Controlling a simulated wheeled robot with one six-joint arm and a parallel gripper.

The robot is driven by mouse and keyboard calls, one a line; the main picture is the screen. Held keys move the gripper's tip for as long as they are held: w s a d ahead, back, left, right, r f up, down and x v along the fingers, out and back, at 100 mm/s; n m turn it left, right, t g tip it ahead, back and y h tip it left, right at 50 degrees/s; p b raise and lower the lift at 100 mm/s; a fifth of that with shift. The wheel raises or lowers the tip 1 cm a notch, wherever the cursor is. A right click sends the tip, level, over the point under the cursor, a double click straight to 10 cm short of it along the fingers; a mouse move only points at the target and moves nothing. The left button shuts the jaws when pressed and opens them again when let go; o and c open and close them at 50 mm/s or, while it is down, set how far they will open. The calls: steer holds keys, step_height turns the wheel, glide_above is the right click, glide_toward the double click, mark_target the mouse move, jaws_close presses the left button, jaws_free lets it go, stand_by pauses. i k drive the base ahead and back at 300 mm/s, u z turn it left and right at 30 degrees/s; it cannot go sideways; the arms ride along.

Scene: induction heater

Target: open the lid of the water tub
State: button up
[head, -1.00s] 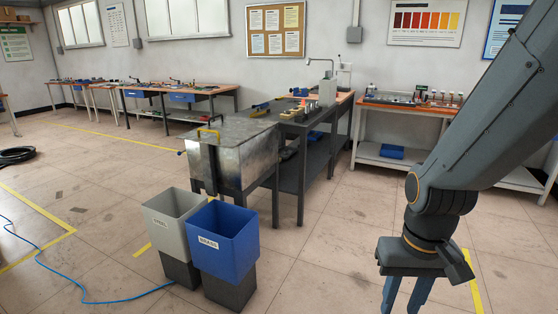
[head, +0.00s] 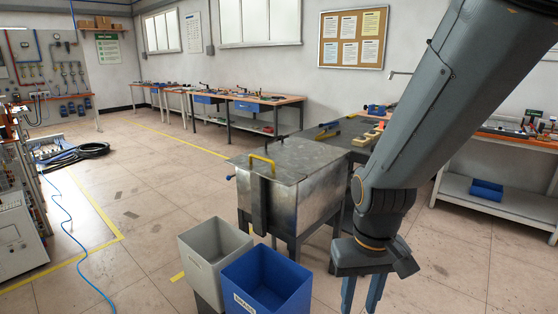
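The water tub (head: 300,205) is a grey metal box on legs, in the middle of the head view. Its flat lid (head: 300,157) lies shut on top. A yellow handle (head: 262,160) stands on the lid's left part. My gripper (head: 361,300) hangs at the bottom of the view, right of and nearer than the tub, with its fingers pointing down. Its two blue fingers are apart, with nothing seen between them, but the tips are cut off by the frame edge.
A grey bin (head: 213,250) and a blue bin (head: 268,280) stand on the floor in front of the tub. A dark bench (head: 345,130) adjoins the tub behind. A blue cable (head: 75,235) crosses the floor at left. The floor between cable and bins is clear.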

mark_target(307, 158)
steer(key=z, duration=0.7)
steer(key=i, duration=2.85)
steer(key=u, duration=0.5)
